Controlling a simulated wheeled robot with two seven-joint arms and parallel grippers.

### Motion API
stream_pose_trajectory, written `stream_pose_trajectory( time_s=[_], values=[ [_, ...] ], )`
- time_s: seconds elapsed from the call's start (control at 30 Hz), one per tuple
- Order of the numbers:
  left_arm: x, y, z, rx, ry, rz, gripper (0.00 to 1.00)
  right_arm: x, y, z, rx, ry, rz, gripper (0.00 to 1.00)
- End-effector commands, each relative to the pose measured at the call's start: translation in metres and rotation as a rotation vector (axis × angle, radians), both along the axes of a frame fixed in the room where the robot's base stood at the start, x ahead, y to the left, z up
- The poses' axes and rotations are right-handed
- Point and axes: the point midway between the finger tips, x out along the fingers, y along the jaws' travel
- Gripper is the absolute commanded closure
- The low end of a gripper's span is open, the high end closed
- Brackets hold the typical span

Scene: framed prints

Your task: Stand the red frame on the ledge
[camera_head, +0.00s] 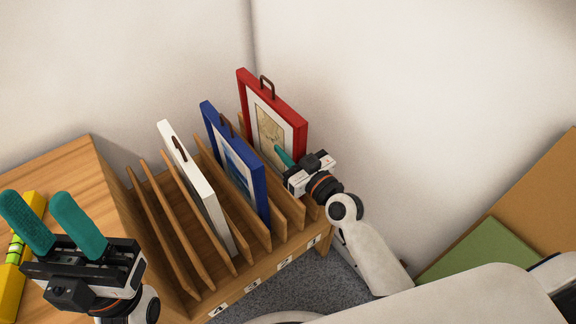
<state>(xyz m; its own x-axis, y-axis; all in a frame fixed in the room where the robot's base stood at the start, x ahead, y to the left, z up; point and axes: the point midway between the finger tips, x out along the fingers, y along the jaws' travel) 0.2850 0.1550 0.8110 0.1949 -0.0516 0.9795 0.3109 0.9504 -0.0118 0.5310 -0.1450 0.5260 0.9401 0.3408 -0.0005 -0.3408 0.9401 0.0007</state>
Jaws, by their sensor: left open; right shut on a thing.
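The red frame (272,98) stands in the rightmost part of a slotted wooden rack (155,225), with a dark hanger loop on its top edge and a pale print inside. My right gripper (284,157) is shut on the red frame at its front side. One teal finger shows against the print; the other finger is hidden. My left gripper (42,212) is open and empty at the lower left, above a wooden surface (75,165). I cannot tell which surface is the ledge.
A blue frame (235,165) and a white frame (195,185) stand in the rack left of the red one. Several slots at its left are empty. A yellow level (35,205) lies on the wooden surface. Green (480,255) and brown (545,205) panels are at right; pale walls stand behind.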

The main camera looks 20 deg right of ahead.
Motion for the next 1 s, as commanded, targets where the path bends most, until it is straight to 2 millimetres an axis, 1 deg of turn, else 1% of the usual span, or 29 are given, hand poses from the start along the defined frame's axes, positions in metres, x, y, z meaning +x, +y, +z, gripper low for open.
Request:
stream_pose_trajectory(
  time_s=[0.17,0.23,0.3,0.57,0.67,0.7,0.77,0.8,1.0],
  values=[
    [0.000,0.000,-0.021,0.000,0.001,0.000,0.57,0.000,0.000,-0.026,0.000,-0.003,-0.001,1.00],
    [0.002,0.000,-0.021,0.001,-0.023,0.002,0.57,0.001,0.000,-0.038,0.001,-0.003,-0.001,1.00],
    [0.004,-0.001,-0.019,0.003,-0.027,0.002,0.57,0.001,0.000,-0.043,-0.003,-0.004,0.000,1.00],
    [0.004,-0.001,-0.016,0.003,-0.027,0.002,0.57,0.000,0.000,-0.042,0.001,-0.005,-0.001,1.00],
    [0.005,-0.001,-0.017,0.004,-0.030,0.002,0.57,0.000,0.000,-0.045,-0.001,-0.004,-0.001,1.00],
    [0.005,-0.001,-0.015,0.004,-0.033,0.001,0.57,0.000,0.000,-0.047,-0.001,0.001,0.000,0.74],
    [0.005,-0.001,-0.015,0.005,-0.032,0.001,0.57,0.000,0.000,-0.047,-0.001,0.001,0.000,0.64],
    [0.005,-0.001,-0.015,0.005,-0.032,0.001,0.57,0.000,0.000,-0.047,-0.001,0.001,0.000,0.57],
    [0.005,-0.001,-0.015,0.005,-0.032,0.001,0.57,0.000,0.000,-0.046,0.000,0.001,0.000,0.57]
  ],
)
